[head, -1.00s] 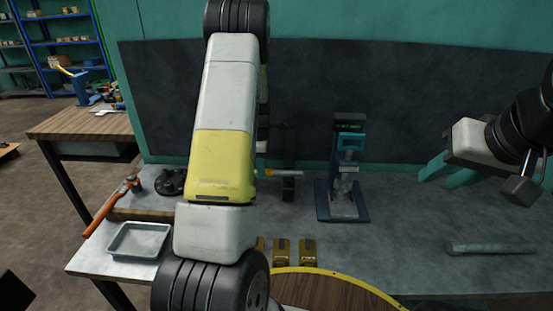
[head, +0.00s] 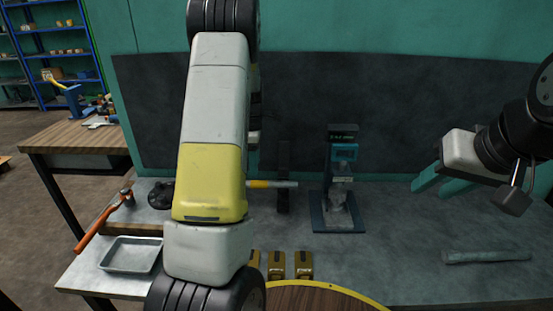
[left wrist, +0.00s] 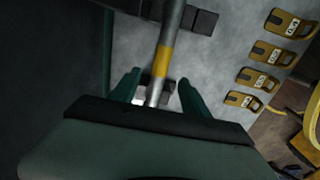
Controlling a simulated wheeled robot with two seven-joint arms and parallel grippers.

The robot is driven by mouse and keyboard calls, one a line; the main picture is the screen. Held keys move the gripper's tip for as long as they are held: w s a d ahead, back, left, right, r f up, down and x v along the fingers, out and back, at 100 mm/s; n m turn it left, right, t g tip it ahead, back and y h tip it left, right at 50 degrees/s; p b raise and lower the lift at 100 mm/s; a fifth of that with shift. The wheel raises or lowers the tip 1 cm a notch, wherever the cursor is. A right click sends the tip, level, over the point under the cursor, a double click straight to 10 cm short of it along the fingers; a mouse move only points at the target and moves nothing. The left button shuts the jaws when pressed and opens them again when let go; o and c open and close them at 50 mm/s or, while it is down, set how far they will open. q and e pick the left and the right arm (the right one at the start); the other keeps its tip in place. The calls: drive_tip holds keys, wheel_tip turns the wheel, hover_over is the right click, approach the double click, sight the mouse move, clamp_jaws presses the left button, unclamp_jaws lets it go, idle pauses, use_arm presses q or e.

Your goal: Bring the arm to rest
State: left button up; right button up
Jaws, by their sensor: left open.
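My left arm fills the middle of the head view and hides its own gripper there. In the left wrist view, my left gripper (left wrist: 158,82) has its two teal fingers spread apart. A grey rod with a yellow band (left wrist: 162,62) shows between the fingers in that picture, with no finger seen closed on it. The rod also shows in the head view (head: 272,184), sticking out to the right of my arm by a black upright. My right gripper (head: 438,185) hangs above the right of the bench, its teal fingers apart and empty.
A teal-and-black press-like device (head: 340,190) stands on the grey bench. Several yellow tagged blocks (head: 275,265) lie before it, near a round wooden top (head: 325,298). A metal tray (head: 131,254) and an orange-handled tool (head: 100,225) lie left, a grey bar (head: 487,256) right.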

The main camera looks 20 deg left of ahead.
use_arm(q)
drive_tip(key=shift+d+r, duration=0.15)
drive_tip(key=shift+r, duration=0.35)
drive_tip(key=s+d+r+m+t+h, duration=0.1)
drive_tip(key=s+d+r+m+t, duration=0.1)
drive_tip(key=s+d+r+m, duration=0.45)
drive_tip(key=s+d+r+m+t+h, duration=0.1)
drive_tip(key=s+d+r+m, duration=0.15)
drive_tip(key=s+r, duration=0.45)
drive_tip(key=s+d+r+m+t, duration=0.1)
drive_tip(key=s+d+r+m, duration=0.2)
drive_tip(key=s+m, duration=0.3)
drive_tip(key=s+d+r+m+t, duration=0.2)
drive_tip(key=s+m, duration=0.4)
drive_tip(key=s, duration=0.3)
drive_tip(key=shift+d+r+m, duration=0.3)
drive_tip(key=shift+d+r, duration=0.2)
drive_tip(key=shift+d, duration=0.1)
